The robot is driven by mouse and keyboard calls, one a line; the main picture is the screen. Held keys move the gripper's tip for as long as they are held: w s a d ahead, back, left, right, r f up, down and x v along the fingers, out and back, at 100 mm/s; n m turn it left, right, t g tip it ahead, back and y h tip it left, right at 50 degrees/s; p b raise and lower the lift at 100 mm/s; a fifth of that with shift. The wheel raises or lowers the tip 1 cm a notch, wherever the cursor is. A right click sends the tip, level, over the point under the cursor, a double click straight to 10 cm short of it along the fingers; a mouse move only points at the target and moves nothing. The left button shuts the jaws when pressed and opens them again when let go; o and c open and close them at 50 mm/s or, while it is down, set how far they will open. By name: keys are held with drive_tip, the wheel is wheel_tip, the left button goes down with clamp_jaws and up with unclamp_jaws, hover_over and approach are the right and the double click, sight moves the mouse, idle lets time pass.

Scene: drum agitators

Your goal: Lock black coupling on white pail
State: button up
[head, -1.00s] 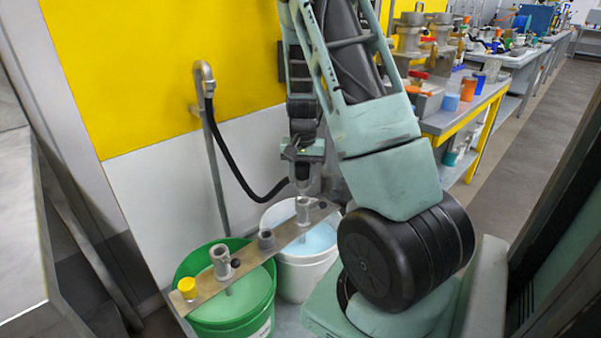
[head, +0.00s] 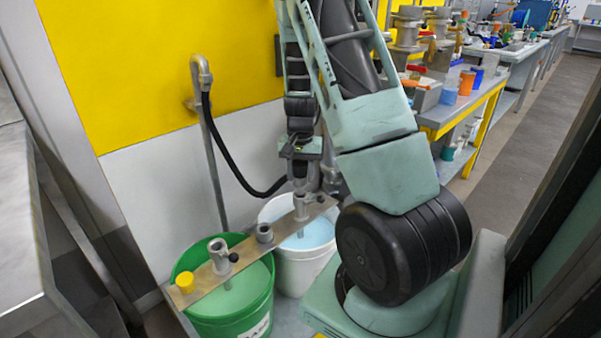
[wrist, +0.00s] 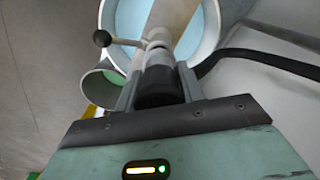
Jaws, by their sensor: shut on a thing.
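The white pail (head: 302,268) holds pale blue liquid and stands behind the green pail. A beam (head: 283,226) lies across both pails. A grey upright fitting (head: 301,208) stands on the beam over the white pail. My gripper (head: 300,172) is directly above this fitting. In the wrist view, my gripper (wrist: 158,92) is shut on the black coupling (wrist: 158,84). The coupling lines up with the grey fitting below it. A lever with a round knob (wrist: 102,38) sticks out to the left there. I cannot tell whether the coupling is seated.
The green pail (head: 245,329) carries another fitting (head: 219,256) above it on the beam. A yellow cap (head: 185,283) and an empty grey socket (head: 264,234) are also on the beam. A black hose (head: 232,165) hangs from a wall pipe (head: 212,150). A cluttered bench (head: 440,120) stands right.

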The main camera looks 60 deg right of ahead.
sight(300, 181)
drive_tip(key=shift+f, duration=0.15)
drive_tip(key=shift+f+b, duration=0.7)
drive_tip(key=shift+f, duration=0.4)
drive_tip(key=shift+f, duration=0.35)
idle(0.5)
drive_tip(key=o, duration=1.3)
drive_tip(key=shift+c, duration=0.2)
drive_tip(key=shift+c, duration=0.4)
drive_tip(key=shift+r, duration=0.1)
wheel_tip(300, 181, up, 10)
drive_tip(key=p, duration=0.8)
drive_tip(key=shift+p, duration=0.4)
